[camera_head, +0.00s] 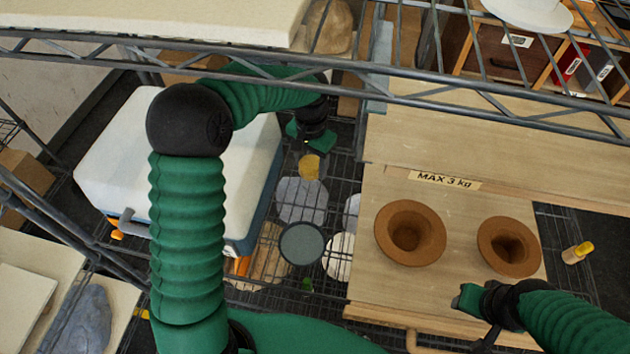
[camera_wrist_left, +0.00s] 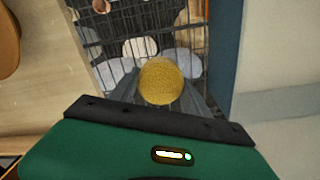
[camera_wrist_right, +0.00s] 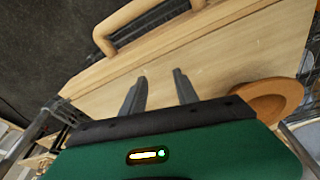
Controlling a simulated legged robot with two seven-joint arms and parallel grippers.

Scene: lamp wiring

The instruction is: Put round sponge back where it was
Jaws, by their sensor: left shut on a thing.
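The round yellow sponge (camera_wrist_left: 160,80) is between the fingers of my left gripper (camera_wrist_left: 162,98) in the left wrist view. The left gripper is shut on it. In the head view the sponge (camera_head: 310,167) shows just below the left gripper (camera_head: 311,150), above a dark wire rack (camera_head: 335,185). Whether the sponge touches anything below is hard to tell. My right gripper (camera_wrist_right: 158,82) is open and empty in the right wrist view, over the wooden board (camera_wrist_right: 220,55). In the head view it is at the board's lower right.
Two brown bowls (camera_head: 410,233) (camera_head: 508,246) stand on the board with the "MAX 3 kg" label (camera_head: 444,180). Grey stone-like discs (camera_head: 301,200) and a round dark-grey disc (camera_head: 302,244) lie below the sponge. Shelf bars (camera_head: 300,62) cross above.

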